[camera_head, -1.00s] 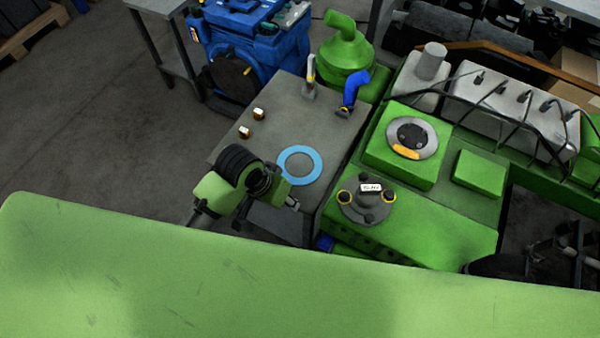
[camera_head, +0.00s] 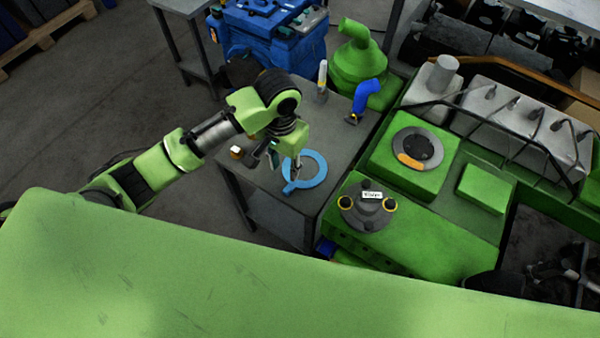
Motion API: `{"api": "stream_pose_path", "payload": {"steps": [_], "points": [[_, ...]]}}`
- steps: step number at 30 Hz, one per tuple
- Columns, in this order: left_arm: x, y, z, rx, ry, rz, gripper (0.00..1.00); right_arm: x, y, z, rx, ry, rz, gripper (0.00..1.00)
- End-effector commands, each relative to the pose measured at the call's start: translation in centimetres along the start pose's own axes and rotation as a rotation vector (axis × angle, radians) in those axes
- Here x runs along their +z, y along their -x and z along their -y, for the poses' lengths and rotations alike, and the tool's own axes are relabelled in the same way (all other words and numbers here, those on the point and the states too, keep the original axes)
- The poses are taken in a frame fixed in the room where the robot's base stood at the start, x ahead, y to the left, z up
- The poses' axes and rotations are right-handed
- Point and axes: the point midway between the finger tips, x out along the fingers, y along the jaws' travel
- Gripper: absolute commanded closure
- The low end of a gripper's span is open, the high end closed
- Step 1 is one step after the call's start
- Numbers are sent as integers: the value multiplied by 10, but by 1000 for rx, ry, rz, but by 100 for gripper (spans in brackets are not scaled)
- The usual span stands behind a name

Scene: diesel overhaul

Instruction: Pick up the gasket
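The gasket, a flat light-blue ring (camera_head: 318,178), lies on the grey table (camera_head: 338,135) near its front right edge. My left gripper (camera_head: 284,165) reaches over its left side from above, pointing down. Its two fingers look apart, with the left part of the ring hidden behind them. I cannot tell whether a finger touches the ring. My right gripper is not in view.
The green engine (camera_head: 425,225) borders the table on the right.

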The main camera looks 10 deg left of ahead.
Motion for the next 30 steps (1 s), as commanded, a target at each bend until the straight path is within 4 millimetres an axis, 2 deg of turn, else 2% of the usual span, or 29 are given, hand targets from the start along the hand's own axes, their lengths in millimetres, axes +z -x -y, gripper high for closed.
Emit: {"api": "stream_pose_path", "payload": {"steps": [3, 9, 16, 24, 30], "points": [[2, -26, 0, 0, 0, 5, 68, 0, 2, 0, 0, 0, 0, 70], [0, -57, -1, 1, -1, 1, 68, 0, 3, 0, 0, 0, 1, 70], [1, -74, -1, 0, -2, 1, 68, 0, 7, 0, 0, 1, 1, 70], [0, -112, 0, 0, -2, 0, 68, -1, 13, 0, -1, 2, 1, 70], [0, -118, 0, 0, -3, -3, 68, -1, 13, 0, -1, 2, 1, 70]]}}
